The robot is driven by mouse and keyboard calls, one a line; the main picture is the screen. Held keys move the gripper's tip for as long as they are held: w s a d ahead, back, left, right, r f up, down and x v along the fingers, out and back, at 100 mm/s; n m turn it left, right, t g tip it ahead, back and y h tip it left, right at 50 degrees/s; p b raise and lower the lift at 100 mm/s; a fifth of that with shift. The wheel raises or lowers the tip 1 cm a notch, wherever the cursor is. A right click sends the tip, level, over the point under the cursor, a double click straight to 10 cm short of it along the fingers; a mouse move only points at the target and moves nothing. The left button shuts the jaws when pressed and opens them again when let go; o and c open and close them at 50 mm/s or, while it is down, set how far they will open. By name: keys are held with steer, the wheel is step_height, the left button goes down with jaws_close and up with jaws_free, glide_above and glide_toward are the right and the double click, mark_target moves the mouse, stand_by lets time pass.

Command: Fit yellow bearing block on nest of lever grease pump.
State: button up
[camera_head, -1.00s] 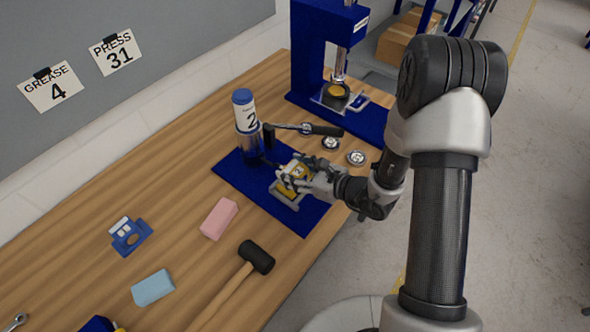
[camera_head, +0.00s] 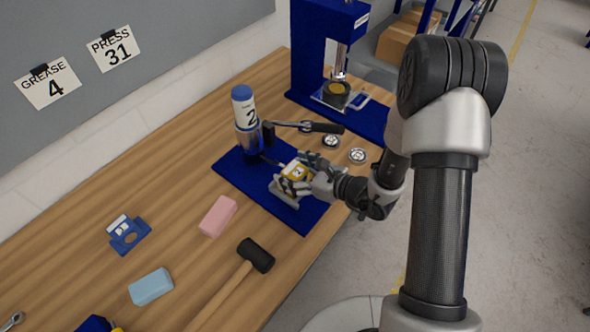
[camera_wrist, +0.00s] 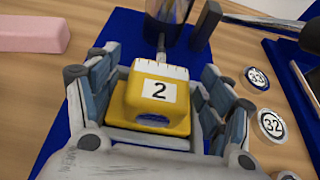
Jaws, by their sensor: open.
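The yellow bearing block (camera_wrist: 157,97) has a white label with a black 2. It sits on the nest (camera_head: 284,196) on the blue base plate (camera_head: 229,175) of the lever grease pump (camera_head: 246,130). In the wrist view it stands upright between my open fingers, with gaps on both sides. My gripper (camera_head: 297,180) is around the block from the front right; it also shows in the wrist view (camera_wrist: 158,100). The pump's nozzle (camera_wrist: 161,45) is just behind the block. The block's underside and most of the nest are hidden, so exact seating cannot be seen.
A blue press (camera_head: 318,60) stands at the back. A pink block (camera_head: 218,216), a light blue block (camera_head: 151,287), a mallet (camera_head: 256,256) and a blue fixture (camera_head: 129,235) lie at the left front.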

steer(key=shift+s, duration=0.1)
steer(key=v, duration=1.2)
stand_by(0.5)
